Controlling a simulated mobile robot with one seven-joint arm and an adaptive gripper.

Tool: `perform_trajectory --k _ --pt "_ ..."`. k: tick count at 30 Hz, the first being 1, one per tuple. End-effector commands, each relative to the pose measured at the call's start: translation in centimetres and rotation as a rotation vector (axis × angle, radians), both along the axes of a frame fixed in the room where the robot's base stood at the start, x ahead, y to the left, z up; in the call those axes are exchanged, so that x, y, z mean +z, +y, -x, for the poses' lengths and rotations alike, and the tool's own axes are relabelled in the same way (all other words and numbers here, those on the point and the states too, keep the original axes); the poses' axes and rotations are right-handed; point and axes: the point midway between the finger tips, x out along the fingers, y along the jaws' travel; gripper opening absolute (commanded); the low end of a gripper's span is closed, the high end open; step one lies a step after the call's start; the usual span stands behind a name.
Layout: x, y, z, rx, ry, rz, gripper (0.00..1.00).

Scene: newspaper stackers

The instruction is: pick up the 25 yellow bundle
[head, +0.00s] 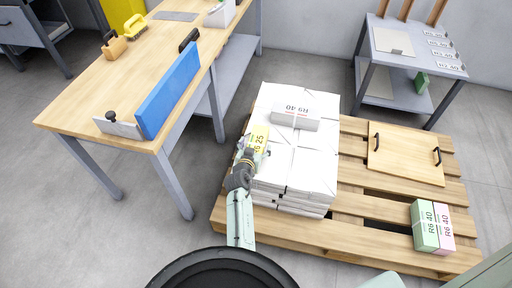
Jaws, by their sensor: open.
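The yellow bundle (259,135) marked 25 lies on top of the stack of white paper packs (311,171), near its left edge. My gripper (247,160) is open at the near end of the yellow bundle. Its fingers overlap the bundle's near end in the picture, and I cannot tell whether they touch it. The gripper hides part of the bundle's near side. A grey-white bundle (291,122) marked R9 40 lies on the same stack, to the right of the yellow one.
The stack stands on a wooden pallet (353,205). A board with black handles (405,157) and green (424,236) and pink bundles (443,219) lie on its right part. A wooden workbench (105,91) with a blue plate (168,90) stands left. A grey table (432,68) stands back right.

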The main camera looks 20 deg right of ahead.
Motion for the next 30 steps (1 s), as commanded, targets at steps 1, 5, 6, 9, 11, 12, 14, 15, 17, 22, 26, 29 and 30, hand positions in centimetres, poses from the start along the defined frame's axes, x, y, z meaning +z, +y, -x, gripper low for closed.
perform_trajectory --k 1,5,6,9,11,12,14,15,17,22,26,29,30 --pt "-0.14 -0.44 -0.53 -0.002 0.0 0.0 0.8" --pt "-0.57 -0.82 -1.17 0.0 0.0 0.0 0.8" --pt "-0.6 -0.86 -1.23 0.0 0.0 0.0 0.8" --pt "-0.61 -0.85 -1.23 0.0 0.0 0.0 0.8" --pt "-0.61 -0.85 -1.23 0.0 0.0 0.0 0.8" --pt "-0.6 -0.84 -1.22 0.0 0.0 0.0 0.79" --pt "-0.61 -0.84 -1.22 0.0 0.0 0.0 0.75" --pt "-0.61 -0.84 -1.21 0.0 0.0 0.0 0.73" --pt "-0.61 -0.83 -1.21 0.0 0.0 0.0 0.69" --pt "-0.61 -0.82 -1.21 0.0 0.001 0.001 0.57" --pt "-0.62 -0.84 -1.19 0.0 0.001 0.001 0.49" --pt "-0.64 -0.84 -1.18 0.0 0.001 0.0 0.42" --pt "-0.65 -0.84 -1.17 0.0 0.001 0.0 0.39"
